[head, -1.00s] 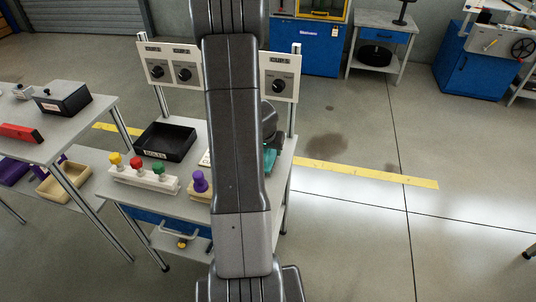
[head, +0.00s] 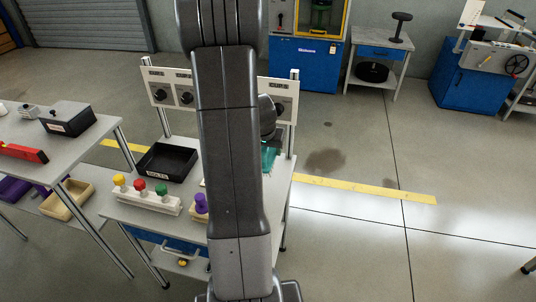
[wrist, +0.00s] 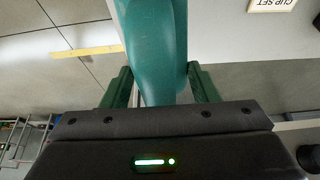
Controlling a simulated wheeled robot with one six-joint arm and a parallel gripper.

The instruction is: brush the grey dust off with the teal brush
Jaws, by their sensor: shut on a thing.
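The teal brush (wrist: 155,45) fills the top middle of the wrist view. My gripper (wrist: 160,88) is shut on it, with one green finger on each side. In the head view a small part of the teal brush (head: 269,158) shows at the right edge of my arm, over the right side of the workbench. My arm hides most of the gripper there. I cannot make out any grey dust in either view; my arm covers the middle of the bench (head: 135,205).
The bench holds a black tray (head: 168,162), a white block with coloured knobs (head: 147,196), a purple knob (head: 201,203) and dial panels (head: 171,88) on posts. A second table (head: 85,143) stands at left. The floor at right is open, with yellow tape (head: 370,190).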

